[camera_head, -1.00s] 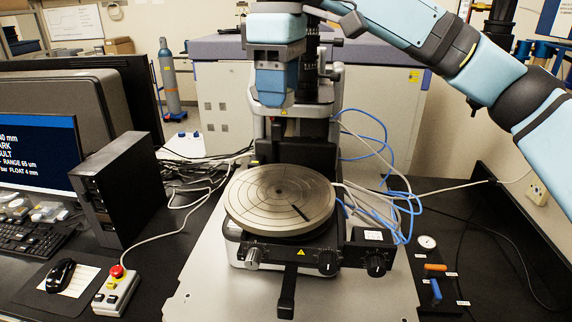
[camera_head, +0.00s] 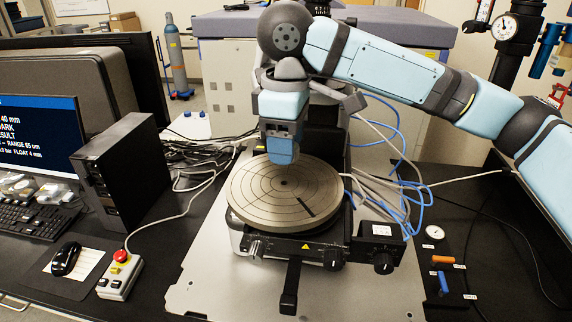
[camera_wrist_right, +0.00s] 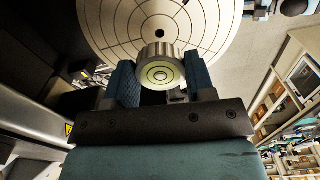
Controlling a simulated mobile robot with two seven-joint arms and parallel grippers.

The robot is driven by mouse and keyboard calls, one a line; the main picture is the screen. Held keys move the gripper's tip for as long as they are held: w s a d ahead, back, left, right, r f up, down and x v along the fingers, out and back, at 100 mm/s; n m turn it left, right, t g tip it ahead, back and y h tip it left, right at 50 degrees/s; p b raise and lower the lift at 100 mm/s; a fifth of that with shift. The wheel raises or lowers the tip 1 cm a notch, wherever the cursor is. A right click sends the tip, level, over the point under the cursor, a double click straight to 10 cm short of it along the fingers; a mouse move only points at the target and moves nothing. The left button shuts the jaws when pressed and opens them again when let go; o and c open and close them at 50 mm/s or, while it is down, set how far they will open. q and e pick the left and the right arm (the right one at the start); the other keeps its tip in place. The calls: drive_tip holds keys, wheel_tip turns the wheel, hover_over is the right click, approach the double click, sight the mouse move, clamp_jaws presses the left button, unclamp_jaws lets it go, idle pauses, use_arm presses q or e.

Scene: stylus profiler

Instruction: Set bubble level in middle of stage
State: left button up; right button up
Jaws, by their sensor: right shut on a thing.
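The round stage (camera_head: 262,206) is a flat grey disc with concentric rings and a dark centre hole, on the profiler's base. It also shows in the right wrist view (camera_wrist_right: 110,22). My right gripper (camera_head: 283,160) points down over the back part of the stage, its fingers mostly hidden in the head view. In the right wrist view my right gripper (camera_wrist_right: 160,82) is shut on the bubble level (camera_wrist_right: 160,74), a small round metal piece with a pale greenish face. The head view does not show the level clearly. Its gap above the stage cannot be told. My left gripper is not in view.
Control knobs (camera_head: 331,258) and a black lever (camera_head: 291,285) sit in front of the stage. Blue and white cables (camera_head: 400,205) lie to its right. A box with a red button (camera_head: 120,270) and a computer tower (camera_head: 128,178) stand at left.

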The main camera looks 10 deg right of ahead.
drive_tip(key=shift+f, duration=2.65)
drive_tip(key=shift+f+p, duration=0.1)
drive_tip(key=shift+p, duration=0.25)
drive_tip(key=o, duration=1.3)
drive_tip(key=shift+c, duration=0.2)
drive_tip(key=shift+r, duration=0.2)
wheel_tip(320, 180, up, 11)
drive_tip(key=shift+f+b, duration=0.15)
drive_tip(key=shift+b, duration=0.5)
drive_tip(key=shift+r, duration=0.6)
